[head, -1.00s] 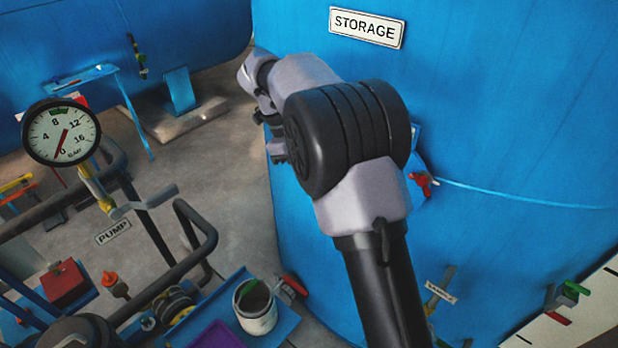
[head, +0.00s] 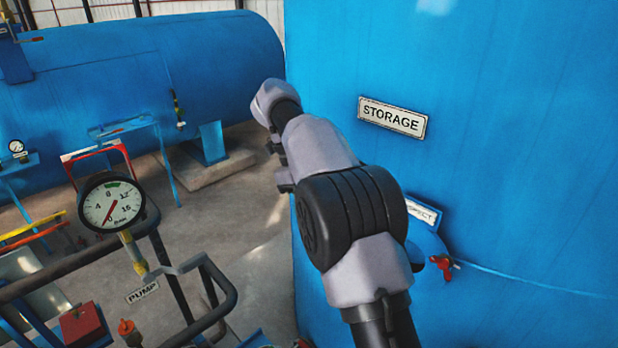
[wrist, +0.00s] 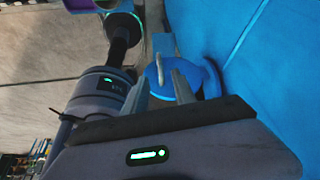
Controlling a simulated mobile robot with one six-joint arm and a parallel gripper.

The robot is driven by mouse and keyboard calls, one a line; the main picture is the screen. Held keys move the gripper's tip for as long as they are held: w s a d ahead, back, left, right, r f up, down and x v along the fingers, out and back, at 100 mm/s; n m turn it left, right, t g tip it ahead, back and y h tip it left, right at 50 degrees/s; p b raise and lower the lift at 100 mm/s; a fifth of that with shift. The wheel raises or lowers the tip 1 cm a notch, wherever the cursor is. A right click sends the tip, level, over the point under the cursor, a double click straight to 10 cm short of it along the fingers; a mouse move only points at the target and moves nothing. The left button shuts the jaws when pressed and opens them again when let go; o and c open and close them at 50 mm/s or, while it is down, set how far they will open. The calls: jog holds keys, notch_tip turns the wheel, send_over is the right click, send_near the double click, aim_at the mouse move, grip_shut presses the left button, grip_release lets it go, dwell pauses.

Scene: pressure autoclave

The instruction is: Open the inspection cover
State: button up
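The inspection cover (head: 424,236) is a round blue part on the side of the large blue storage tank, partly hidden behind my arm. A white label (head: 424,211), partly readable as "INSPECT", is above it, and a red handle (head: 445,265) sits at its right edge. In the wrist view a round blue part (wrist: 212,76), which looks like the cover, lies against the tank beyond my fingers. My gripper (wrist: 162,85) has its two fingers apart, with nothing clearly held between them. Contact with the cover is not visible. The fingers are not clear in the head view.
The storage tank (head: 520,160) fills the right side, with a STORAGE sign (head: 393,117). A pressure gauge (head: 111,203) and dark pump railings (head: 215,305) stand at left. A horizontal blue tank (head: 150,90) is behind. Open floor (head: 245,215) lies between.

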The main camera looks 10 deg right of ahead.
jog(key=p+v, duration=0.4)
jog(key=v, duration=0.2)
jog(key=shift+r, duration=0.2)
jog(key=s+d+r+n+t+y, duration=0.2)
jog(key=s+d+r+n+t, duration=0.15)
jog(key=s+r+n, duration=0.8)
jog(key=s+a+f+n+t+y, duration=0.25)
jog(key=s+n, duration=0.25)
jog(key=s, duration=0.3)
jog(key=s+a+f+n+t+y, duration=0.1)
jog(key=s+a+f+n+t, duration=0.1)
jog(key=s+f+n+t, duration=0.35)
jog(key=s+f+g+b, duration=0.1)
jog(key=s+f+b, duration=0.1)
jog(key=f+b, duration=1.7)
jog(key=s+f+g+b, duration=0.1)
jog(key=s+f+b, duration=0.2)
jog(key=f+b, duration=1.6)
notch_tip(320, 180, down, 3)
jog(key=shift+s+d+f+g+b, duration=0.1)
jog(key=shift+s+d+g+b, duration=0.1)
jog(key=shift+g+b, duration=0.15)
